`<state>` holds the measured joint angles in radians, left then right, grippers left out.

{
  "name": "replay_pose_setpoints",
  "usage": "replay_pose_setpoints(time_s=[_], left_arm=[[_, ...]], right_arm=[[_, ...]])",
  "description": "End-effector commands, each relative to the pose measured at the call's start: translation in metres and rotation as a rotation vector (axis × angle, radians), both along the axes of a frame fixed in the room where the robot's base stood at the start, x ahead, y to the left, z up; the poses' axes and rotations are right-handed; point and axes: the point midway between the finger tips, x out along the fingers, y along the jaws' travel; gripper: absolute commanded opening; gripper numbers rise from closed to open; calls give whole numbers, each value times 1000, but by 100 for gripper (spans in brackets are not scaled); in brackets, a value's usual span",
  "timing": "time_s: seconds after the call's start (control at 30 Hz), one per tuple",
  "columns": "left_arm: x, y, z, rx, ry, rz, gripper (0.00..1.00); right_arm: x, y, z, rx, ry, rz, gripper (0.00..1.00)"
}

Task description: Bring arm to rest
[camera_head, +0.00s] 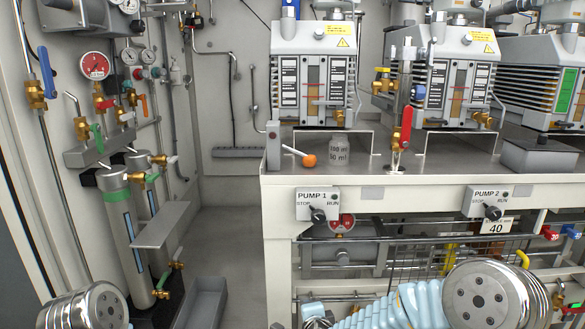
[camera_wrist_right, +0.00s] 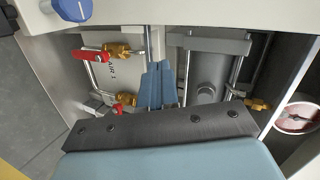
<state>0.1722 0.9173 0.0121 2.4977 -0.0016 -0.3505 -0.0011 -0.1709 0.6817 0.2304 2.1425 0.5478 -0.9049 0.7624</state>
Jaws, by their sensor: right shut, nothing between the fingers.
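My right gripper (camera_wrist_right: 157,72) shows in the right wrist view. Its two blue fingers are together, shut with nothing between them. They point at a recess below a pale panel, with pipes and red-handled brass valves (camera_wrist_right: 95,53) around them. I cannot tell whether the fingers touch anything. In the head view my right arm (camera_head: 400,308) crosses the bottom right, in front of the lower part of the pump bench (camera_head: 420,192), and its gripper is not visible there. A metal joint of my left arm (camera_head: 97,307) shows at the bottom left. My left gripper is out of view.
Vacuum pumps (camera_head: 312,50) stand on the bench. Gauges, valves and cylinders (camera_head: 122,215) line the left wall. Open floor (camera_head: 225,235) lies between wall and bench.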

Motion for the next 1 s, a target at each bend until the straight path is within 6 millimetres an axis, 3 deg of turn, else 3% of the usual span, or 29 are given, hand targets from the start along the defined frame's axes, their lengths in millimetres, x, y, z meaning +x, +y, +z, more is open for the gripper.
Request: replay_pose_setpoints(time_s=[0.03, 0.1, 0.2, 0.3, 0.5, 0.57, 0.6, 0.63, 1.0], left_arm=[[0, 0, 0, 0, 0, 0, 83], [0, 0, 0, 0, 0, 0, 83], [0, 0, 0, 0, 0, 0, 83], [0, 0, 0, 0, 0, 0, 83], [0, 0, 0, 0, 0, 0, 83], [0, 0, 0, 0, 0, 0, 83], [0, 0, 12, 0, 1, 1, 83], [-1, 0, 28, 0, 2, -1, 83], [-4, -5, 127, -3, 3, -13, 83]], right_arm=[[-15, -12, -42, -98, 85, 80, 0], [-44, -26, -95, -231, 200, 224, 0], [-95, -45, -157, -374, 347, 438, 0], [-149, -59, -201, -462, 464, 641, 0], [-250, -79, -249, -526, 619, 1003, 0], [-280, -83, -256, -524, 652, 1106, 0], [-290, -84, -245, -528, 658, 1148, 0], [-286, -83, -229, -531, 651, 1142, 0], [-287, -78, -130, -532, 648, 1144, 0]])
